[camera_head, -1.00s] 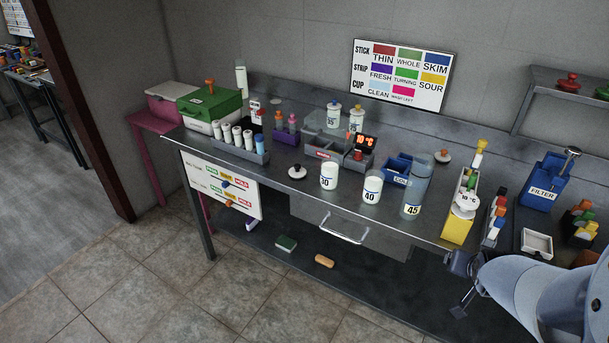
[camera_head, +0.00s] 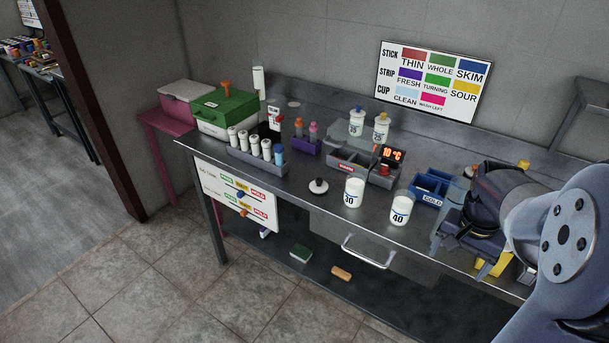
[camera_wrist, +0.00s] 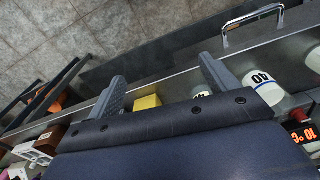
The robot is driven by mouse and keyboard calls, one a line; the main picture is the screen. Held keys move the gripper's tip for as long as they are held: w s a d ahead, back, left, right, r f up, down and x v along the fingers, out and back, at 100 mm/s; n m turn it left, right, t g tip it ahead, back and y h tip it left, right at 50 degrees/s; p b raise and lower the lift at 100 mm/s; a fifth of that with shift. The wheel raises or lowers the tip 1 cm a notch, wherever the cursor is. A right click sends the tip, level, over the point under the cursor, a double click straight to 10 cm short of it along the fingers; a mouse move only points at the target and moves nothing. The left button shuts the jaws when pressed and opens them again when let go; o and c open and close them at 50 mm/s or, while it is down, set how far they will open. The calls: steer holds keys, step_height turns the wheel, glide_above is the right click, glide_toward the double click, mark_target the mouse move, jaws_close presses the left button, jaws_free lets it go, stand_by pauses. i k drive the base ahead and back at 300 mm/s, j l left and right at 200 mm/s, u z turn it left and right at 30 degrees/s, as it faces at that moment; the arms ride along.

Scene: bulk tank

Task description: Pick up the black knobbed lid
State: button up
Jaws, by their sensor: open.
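The black knobbed lid (camera_head: 318,186) is a small pale disc with a dark knob. It lies flat on the steel bench, left of the white cup marked 30 (camera_head: 354,193), near the bench's front edge. My gripper (camera_head: 462,250) is at the right in the head view, over the bench's front edge and well right of the lid. In the wrist view my gripper (camera_wrist: 162,85) has its two fingers wide apart with nothing held between them. A yellow object (camera_wrist: 148,102) shows beyond the gap. The lid is not seen in the wrist view.
The cup marked 40 (camera_head: 400,209) stands between the lid and my gripper. A grey vial rack (camera_head: 257,164) is left of the lid, and a grey divided tray (camera_head: 350,160) is behind the cups. A drawer handle (camera_head: 366,252) juts out below the bench edge.

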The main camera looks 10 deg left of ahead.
mark_target(318, 185)
steer(key=i+j+u, duration=0.2)
steer(key=i+u, duration=0.2)
steer(key=i, duration=0.2)
steer(key=i+u, duration=0.45)
steer(key=i+j, duration=0.05)
steer(key=i, duration=0.05)
